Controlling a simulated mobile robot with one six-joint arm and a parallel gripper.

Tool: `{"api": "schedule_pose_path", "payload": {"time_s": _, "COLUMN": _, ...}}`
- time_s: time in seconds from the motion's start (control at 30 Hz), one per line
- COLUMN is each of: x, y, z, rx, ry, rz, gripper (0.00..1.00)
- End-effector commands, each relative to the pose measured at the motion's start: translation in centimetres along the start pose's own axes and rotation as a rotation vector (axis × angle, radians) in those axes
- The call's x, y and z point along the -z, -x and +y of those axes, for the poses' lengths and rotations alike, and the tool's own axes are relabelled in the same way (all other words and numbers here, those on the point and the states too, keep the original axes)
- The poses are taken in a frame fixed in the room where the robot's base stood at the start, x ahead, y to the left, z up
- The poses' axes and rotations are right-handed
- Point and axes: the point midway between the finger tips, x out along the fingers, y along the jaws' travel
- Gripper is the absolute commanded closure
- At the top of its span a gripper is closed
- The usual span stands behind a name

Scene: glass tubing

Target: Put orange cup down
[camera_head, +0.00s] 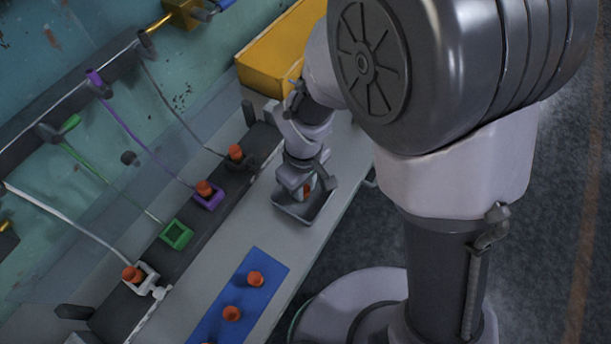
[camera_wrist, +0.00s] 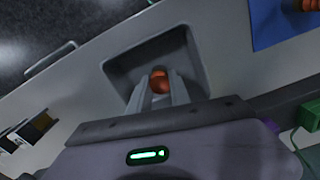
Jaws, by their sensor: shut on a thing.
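My gripper (camera_head: 306,188) is shut on an orange cup (camera_wrist: 159,80), which sits between the fingertips in the wrist view. In the head view only a small orange part of it shows, the rest being hidden by the fingers. The gripper points down over a grey recessed tray (camera_head: 297,216) in the bench. In the wrist view the tray (camera_wrist: 122,66) lies around and behind the cup. I cannot tell whether the cup touches the tray floor.
Orange cups (camera_head: 255,278) (camera_head: 231,313) stand on a blue mat (camera_head: 245,298). Others sit in white (camera_head: 149,277), purple (camera_head: 213,200) and dark holders along the back. A green holder (camera_head: 176,235) is empty. A yellow box (camera_head: 272,58) stands beyond.

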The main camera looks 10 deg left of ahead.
Motion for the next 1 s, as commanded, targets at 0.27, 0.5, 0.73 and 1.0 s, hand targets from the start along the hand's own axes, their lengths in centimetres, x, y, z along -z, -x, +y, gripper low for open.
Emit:
{"api": "schedule_pose_path", "payload": {"time_s": 0.27, "x": 0.1, "y": -0.2, "z": 0.0, "rx": -0.001, "ry": 0.001, "rz": 0.002, "gripper": 1.0}}
{"api": "schedule_pose_path", "payload": {"time_s": 0.5, "x": 0.1, "y": -0.1, "z": 0.0, "rx": -0.001, "ry": 0.001, "rz": 0.002, "gripper": 0.54}}
{"api": "schedule_pose_path", "payload": {"time_s": 0.73, "x": 0.1, "y": 0.3, "z": 0.0, "rx": -0.001, "ry": 0.001, "rz": 0.002, "gripper": 0.54}}
{"api": "schedule_pose_path", "payload": {"time_s": 1.0, "x": 0.1, "y": 7.4, "z": 0.1, "rx": -0.003, "ry": 0.0, "rz": 0.006, "gripper": 0.54}}
